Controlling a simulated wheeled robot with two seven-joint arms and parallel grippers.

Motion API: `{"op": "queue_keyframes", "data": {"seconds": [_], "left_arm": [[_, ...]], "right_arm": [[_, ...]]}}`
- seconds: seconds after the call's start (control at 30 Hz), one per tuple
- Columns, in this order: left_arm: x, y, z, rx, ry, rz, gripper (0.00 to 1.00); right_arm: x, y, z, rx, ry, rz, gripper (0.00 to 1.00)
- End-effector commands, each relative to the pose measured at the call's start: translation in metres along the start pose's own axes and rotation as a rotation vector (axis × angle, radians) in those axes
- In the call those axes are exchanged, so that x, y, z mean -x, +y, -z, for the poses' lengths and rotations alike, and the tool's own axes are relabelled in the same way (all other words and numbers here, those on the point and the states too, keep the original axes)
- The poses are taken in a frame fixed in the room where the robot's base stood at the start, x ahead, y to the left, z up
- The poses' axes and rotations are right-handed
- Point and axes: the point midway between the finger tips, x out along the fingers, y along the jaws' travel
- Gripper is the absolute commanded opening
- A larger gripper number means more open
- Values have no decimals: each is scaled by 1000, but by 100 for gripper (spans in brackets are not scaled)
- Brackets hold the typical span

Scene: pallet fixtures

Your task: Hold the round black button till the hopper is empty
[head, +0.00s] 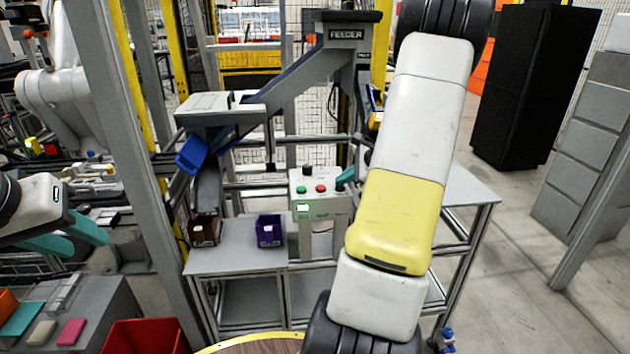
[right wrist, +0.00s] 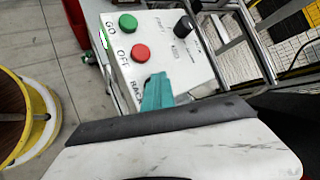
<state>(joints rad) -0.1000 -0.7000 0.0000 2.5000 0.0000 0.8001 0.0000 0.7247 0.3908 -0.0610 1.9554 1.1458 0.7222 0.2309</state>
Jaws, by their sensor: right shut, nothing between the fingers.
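The control box (head: 318,207) stands on the grey table, with a green button, a red button (head: 321,188) and a black knob on top. The round black button (head: 339,187) shows as a small dark spot right of the red one. My right gripper (head: 345,178) is shut and empty, its teal tip at that button. In the right wrist view its tip (right wrist: 157,92) covers the spot beside the RACK lettering; whether the button is pressed down I cannot tell. The grey feeder (head: 300,82) rises behind; its hopper contents do not show. My left gripper (head: 70,237) is open and empty at far left.
A blue chute (head: 192,155) hangs from the feeder above a dark brown bin (head: 205,232). A purple-blue bin (head: 269,230) stands on the table (head: 236,258) left of the box. A red crate (head: 145,337) is at the lower left. Table space between the bins is bare.

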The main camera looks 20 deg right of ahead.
Motion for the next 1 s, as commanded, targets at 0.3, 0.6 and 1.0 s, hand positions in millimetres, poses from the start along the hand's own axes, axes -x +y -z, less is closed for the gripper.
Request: {"op": "queue_keyframes", "data": {"seconds": [0.3,0.6,1.0], "left_arm": [[0,0,0,0,0,0,36],[0,0,0,0,0,0,36],[0,0,0,0,0,0,36]], "right_arm": [[0,0,0,0,0,-1,0],[0,0,0,0,0,-1,0],[5,-4,-4,2,0,-1,0]]}}
